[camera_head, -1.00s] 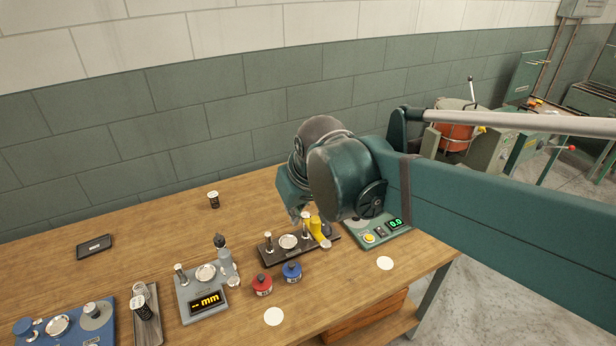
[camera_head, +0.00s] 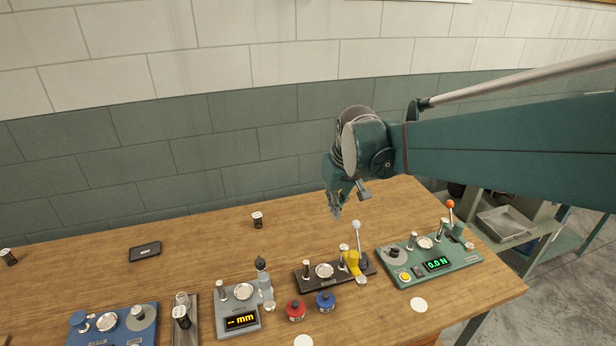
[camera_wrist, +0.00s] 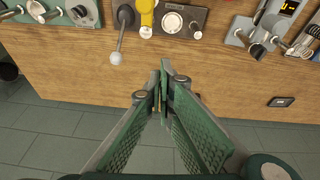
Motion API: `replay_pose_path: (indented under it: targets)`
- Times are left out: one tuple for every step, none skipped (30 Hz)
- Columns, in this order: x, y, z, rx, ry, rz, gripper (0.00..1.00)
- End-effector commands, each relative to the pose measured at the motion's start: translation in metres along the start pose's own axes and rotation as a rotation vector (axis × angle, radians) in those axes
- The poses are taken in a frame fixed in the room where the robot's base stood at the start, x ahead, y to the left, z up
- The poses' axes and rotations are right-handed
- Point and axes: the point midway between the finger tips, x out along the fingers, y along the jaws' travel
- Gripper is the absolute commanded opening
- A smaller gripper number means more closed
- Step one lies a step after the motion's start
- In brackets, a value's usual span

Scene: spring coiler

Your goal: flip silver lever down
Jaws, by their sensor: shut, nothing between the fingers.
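The silver lever (camera_head: 357,238) has a pale round knob and stands roughly upright at the right end of a black fixture (camera_head: 306,286), beside a yellow part (camera_head: 352,262). In the wrist view, the lever (camera_wrist: 119,40) shows to the left of my fingertips, its knob pointing toward the camera side. My gripper (camera_head: 337,214) is above the table, up and to the left of the lever in the head view, apart from it. The wrist view shows my gripper (camera_wrist: 165,68) with its fingertips together and nothing between them.
A green force tester (camera_head: 460,262) with an orange-knobbed lever (camera_head: 450,210) stands to the right. The wooden table (camera_head: 200,245) is mostly clear behind the fixtures.

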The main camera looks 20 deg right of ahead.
Motion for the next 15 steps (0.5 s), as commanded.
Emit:
replay_pose_path:
  targets:
    - [-0.001, 0.004, -0.007, -0.001, -0.008, -0.002, 0.00]
    - [0.000, 0.005, -0.009, -0.002, -0.014, -0.003, 0.00]
    - [0.001, 0.008, -0.013, -0.004, -0.020, -0.005, 0.00]
    - [0.002, 0.010, -0.017, -0.006, -0.025, -0.006, 0.00]
    - [0.003, 0.012, -0.019, -0.007, -0.029, -0.007, 0.00]
    - [0.004, 0.015, -0.023, -0.009, -0.037, -0.009, 0.00]
    - [0.005, 0.017, -0.026, -0.011, -0.042, -0.010, 0.00]
    - [0.006, 0.019, -0.028, -0.012, -0.047, -0.012, 0.00]
    - [0.008, 0.021, -0.032, -0.013, -0.053, -0.013, 0.00]
    - [0.009, 0.023, -0.035, -0.014, -0.058, -0.015, 0.00]
    - [0.010, 0.025, -0.037, -0.016, -0.063, -0.016, 0.00]
    - [0.012, 0.028, -0.041, -0.018, -0.070, -0.019, 0.00]
    - [0.013, 0.030, -0.044, -0.020, -0.075, -0.020, 0.00]
    - [0.014, 0.032, -0.046, -0.022, -0.079, -0.022, 0.00]
    - [0.016, 0.035, -0.050, -0.024, -0.085, -0.024, 0.00]
